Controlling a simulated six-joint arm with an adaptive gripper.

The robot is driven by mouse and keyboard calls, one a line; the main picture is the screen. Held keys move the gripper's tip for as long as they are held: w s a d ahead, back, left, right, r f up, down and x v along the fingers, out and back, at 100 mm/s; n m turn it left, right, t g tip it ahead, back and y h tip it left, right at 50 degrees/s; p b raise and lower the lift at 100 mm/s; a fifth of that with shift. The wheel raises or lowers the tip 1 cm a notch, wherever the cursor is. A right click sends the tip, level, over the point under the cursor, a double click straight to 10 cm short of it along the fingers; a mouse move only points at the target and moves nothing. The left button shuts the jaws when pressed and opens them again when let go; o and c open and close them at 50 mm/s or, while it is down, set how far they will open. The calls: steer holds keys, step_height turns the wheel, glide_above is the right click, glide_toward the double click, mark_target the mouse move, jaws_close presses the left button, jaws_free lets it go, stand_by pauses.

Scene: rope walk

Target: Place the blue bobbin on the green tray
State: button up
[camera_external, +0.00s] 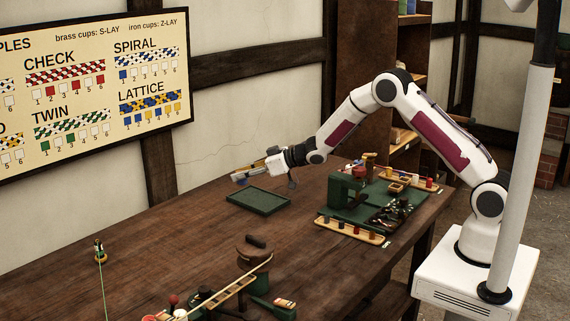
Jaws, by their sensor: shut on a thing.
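The green tray (258,202) lies flat on the wooden table, dark green with a raised rim, and looks empty. My gripper (246,176) reaches out to the left, a little above the tray's back left part in the picture. It is shut on the blue bobbin (239,179), a small blue piece showing at the fingertips. The fingers partly hide the bobbin, which appears held above the table and apart from the tray. Whether it is directly over the tray is hard to tell.
A green machine (345,188) with wooden racks of coloured bobbins (352,231) stands right of the tray. A wooden device (255,252) is at the front, and a small spool with green cord (100,252) at the left. The table's left middle is clear.

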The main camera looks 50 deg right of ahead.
steer(key=w+d+m+h, duration=0.2)
steer(key=d+h, duration=0.1)
steer(key=d, duration=0.7)
steer(key=shift+r+m+t, duration=0.3)
steer(key=shift+t, duration=0.1)
glide_above(258, 199)
steer(key=shift+w+d+f, duration=0.1)
steer(key=shift+d+f, duration=0.05)
steer(key=shift+f, duration=3)
steer(key=shift+f, duration=0.15)
steer(key=shift+f, duration=1.75)
steer(key=shift+f, duration=0.15)
steer(key=o, duration=0.9)
steer(key=shift+o, duration=0.2)
